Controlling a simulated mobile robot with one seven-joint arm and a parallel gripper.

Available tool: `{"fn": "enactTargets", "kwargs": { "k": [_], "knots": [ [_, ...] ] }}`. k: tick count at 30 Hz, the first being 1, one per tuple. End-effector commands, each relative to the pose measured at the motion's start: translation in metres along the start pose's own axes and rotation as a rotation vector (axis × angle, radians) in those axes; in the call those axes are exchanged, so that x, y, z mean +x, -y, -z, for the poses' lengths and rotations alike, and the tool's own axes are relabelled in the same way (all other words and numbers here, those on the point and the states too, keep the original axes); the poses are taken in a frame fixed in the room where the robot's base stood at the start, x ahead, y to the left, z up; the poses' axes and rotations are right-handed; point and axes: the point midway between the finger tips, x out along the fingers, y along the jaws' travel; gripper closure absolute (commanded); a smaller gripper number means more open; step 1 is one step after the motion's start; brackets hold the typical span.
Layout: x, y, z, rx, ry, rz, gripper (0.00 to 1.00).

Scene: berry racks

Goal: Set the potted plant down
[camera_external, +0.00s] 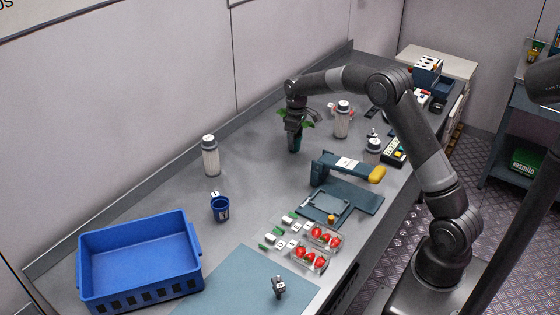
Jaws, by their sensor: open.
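The potted plant (309,117) shows as green leaves on both sides of my gripper (295,142), with a dark teal pot just under it. It is upright near the back of the grey bench, and the pot's bottom appears to be at the bench top. My gripper points down over the plant, its jaws open around or beside it. My gripper hides most of the plant, so I cannot tell whether the fingers touch it.
White bottles stand left (210,156) and right (342,119) of the plant. A blue crate (140,262), a blue mug (220,208), a teal press-like device with a yellow grip (347,167) and strawberry punnets (310,256) stand nearer. Bare bench lies left of the plant.

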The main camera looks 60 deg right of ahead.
Motion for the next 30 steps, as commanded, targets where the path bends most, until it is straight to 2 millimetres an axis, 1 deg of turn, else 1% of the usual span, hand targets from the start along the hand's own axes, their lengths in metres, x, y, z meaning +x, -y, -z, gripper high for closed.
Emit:
{"fn": "enactTargets", "kwargs": {
  "k": [1, 3, 9, 12, 17, 19, 23, 26, 30],
  "knots": [
    [-0.013, 0.000, 0.000, 0.000, -0.004, -0.002, 0.27],
    [-0.029, -0.001, 0.001, 0.000, -0.005, -0.002, 0.27],
    [-0.070, 0.000, 0.000, 0.000, -0.002, -0.001, 0.27],
    [-0.084, 0.000, 0.000, 0.000, -0.002, -0.001, 0.27],
    [-0.099, 0.001, -0.001, 0.001, -0.002, -0.001, 0.27],
    [-0.106, 0.005, -0.003, 0.003, -0.007, -0.004, 0.27],
    [-0.130, 0.023, -0.016, 0.013, -0.034, -0.016, 0.27],
    [-0.154, 0.045, -0.034, 0.028, -0.065, -0.028, 0.27],
    [-0.185, 0.079, -0.065, 0.052, -0.113, -0.045, 0.27]
  ]
}}
